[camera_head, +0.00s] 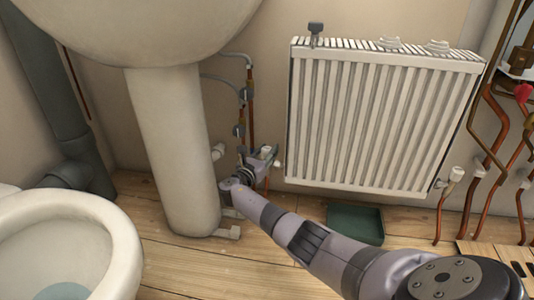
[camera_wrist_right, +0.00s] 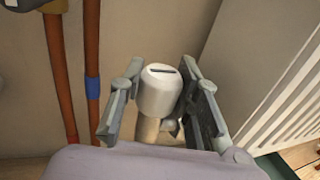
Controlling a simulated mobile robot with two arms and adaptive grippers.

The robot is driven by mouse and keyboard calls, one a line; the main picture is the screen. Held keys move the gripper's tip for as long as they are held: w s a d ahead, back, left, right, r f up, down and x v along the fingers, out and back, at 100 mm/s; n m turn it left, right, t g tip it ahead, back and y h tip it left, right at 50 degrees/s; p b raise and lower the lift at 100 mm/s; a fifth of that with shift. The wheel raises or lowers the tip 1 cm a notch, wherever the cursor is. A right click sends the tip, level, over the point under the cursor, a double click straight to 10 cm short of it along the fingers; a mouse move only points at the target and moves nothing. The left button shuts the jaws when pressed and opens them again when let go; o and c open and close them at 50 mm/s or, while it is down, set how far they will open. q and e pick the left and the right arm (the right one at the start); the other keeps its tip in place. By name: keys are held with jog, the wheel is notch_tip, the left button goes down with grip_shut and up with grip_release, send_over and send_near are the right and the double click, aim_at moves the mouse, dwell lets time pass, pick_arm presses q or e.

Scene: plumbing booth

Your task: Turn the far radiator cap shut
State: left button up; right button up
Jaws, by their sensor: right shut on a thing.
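The radiator (camera_head: 380,120) hangs on the wall right of the pedestal basin. A white radiator cap (camera_head: 266,150) is at its lower left, low by the wall. In the right wrist view the cap (camera_wrist_right: 161,92) stands upright with a dark slot line on its top. My right gripper (camera_head: 262,160) reaches it, with a finger on each side, shut on it. Its lower part is partly hidden by the gripper. Another white cap (camera_head: 456,174) is on the valve at the radiator's lower right. My left gripper is not in view.
Copper pipes (camera_head: 250,110) rise close to the left of the right gripper. The basin pedestal (camera_head: 175,150) stands just left, with a toilet (camera_head: 110,225) further left. A green tray (camera_head: 355,222) lies on the floor below the radiator.

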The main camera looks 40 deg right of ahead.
jog(key=o, duration=1.2)
jog(key=v, duration=1.2)
jog(key=shift+a, duration=0.1)
